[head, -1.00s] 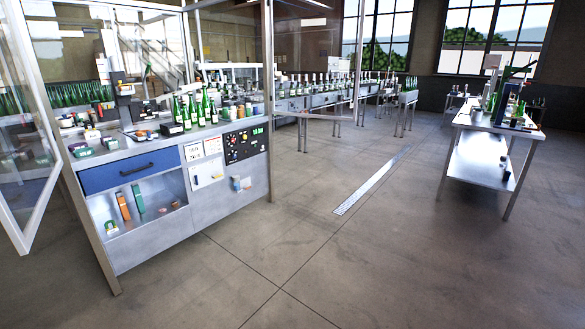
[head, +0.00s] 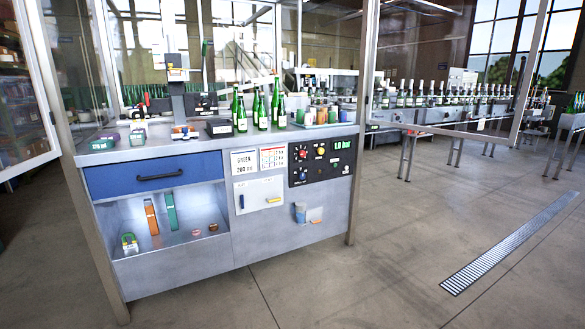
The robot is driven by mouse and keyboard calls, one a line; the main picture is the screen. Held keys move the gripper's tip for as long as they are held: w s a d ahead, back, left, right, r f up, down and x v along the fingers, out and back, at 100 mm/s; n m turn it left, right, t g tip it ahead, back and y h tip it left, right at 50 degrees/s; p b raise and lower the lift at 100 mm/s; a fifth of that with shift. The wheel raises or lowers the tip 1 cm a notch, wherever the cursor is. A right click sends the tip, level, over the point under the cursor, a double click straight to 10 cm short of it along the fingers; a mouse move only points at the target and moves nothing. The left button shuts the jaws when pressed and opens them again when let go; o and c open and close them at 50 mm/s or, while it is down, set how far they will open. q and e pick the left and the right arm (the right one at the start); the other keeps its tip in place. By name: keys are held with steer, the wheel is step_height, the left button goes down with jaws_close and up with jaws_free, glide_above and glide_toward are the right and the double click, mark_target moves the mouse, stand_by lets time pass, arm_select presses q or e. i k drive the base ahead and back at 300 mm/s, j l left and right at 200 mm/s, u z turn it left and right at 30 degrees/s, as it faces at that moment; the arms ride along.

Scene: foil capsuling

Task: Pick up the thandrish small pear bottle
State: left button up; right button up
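Several green bottles with labels (head: 262,110) stand upright on the steel top of the capsuling station, right of its middle. I cannot tell from here which bottle is the thandrish small pear bottle, as the labels are too small to read. Neither of my grippers is in view.
The station has a blue drawer (head: 154,175), an open shelf below and a control panel (head: 321,161). An open glass door (head: 20,95) stands at left. A conveyor line (head: 440,112) runs behind. The floor in front, with a drain grate (head: 512,240), is clear.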

mark_target(262, 115)
steer(key=i+l+u, duration=0.55)
steer(key=i+l, duration=0.15)
